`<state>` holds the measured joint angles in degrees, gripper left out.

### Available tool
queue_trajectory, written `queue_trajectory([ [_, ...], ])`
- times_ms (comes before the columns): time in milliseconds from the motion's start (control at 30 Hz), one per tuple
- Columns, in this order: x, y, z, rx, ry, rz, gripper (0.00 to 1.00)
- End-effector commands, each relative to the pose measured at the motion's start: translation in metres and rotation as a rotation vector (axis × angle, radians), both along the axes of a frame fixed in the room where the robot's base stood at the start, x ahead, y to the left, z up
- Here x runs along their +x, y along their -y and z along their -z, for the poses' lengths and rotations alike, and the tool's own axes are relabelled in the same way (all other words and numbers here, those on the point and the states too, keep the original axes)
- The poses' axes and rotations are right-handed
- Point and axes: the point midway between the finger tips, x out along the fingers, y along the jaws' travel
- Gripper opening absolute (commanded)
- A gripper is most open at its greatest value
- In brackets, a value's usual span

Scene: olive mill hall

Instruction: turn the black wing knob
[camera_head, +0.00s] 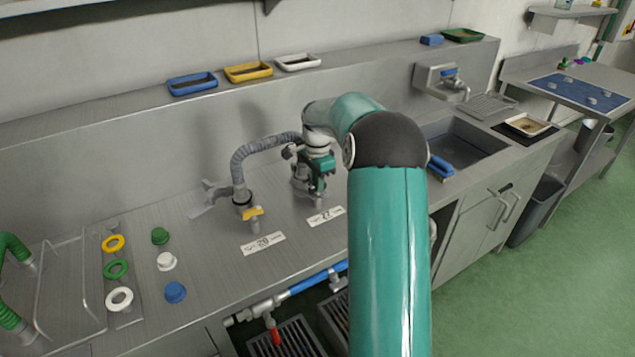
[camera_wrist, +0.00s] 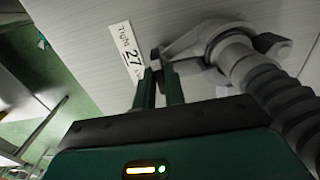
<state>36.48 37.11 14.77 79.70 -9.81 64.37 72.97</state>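In the wrist view, my gripper (camera_wrist: 158,72) points at the counter with a narrow gap between its two fingers. A small dark piece (camera_wrist: 155,54), which looks like the black wing knob, is at the fingertips. I cannot tell whether they press on it. A grey clamp arm (camera_wrist: 190,43) beside it leads to a fitting with a ribbed grey hose (camera_wrist: 277,90). In the head view, my gripper (camera_head: 318,192) is low over the counter behind the label "27" (camera_head: 326,216) and hides most of that fitting; the knob is not clear there.
A second fitting (camera_head: 243,200) with a yellow tab stands left, behind the label "20" (camera_head: 263,243). The hose arches between the fittings. Coloured caps and rings lie farther left. Trays (camera_head: 248,72) sit on the back ledge. A sink (camera_head: 465,143) is at right.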

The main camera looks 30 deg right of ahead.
Motion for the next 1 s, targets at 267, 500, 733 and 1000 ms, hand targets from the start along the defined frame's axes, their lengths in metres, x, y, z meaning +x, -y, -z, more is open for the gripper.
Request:
queue_trajectory([
  [267, 0.0001, -0.0001, -0.0003, 0.0, 0.0, -0.003, 0.0],
  [500, 0.0002, -0.0004, -0.0005, -0.001, 0.0, -0.051, 0.0],
  [733, 0.0004, -0.0008, -0.0005, 0.0, 0.0, -0.183, 0.0],
  [1000, 0.0003, -0.0007, -0.0004, 0.0, 0.0, -0.422, 0.0],
])
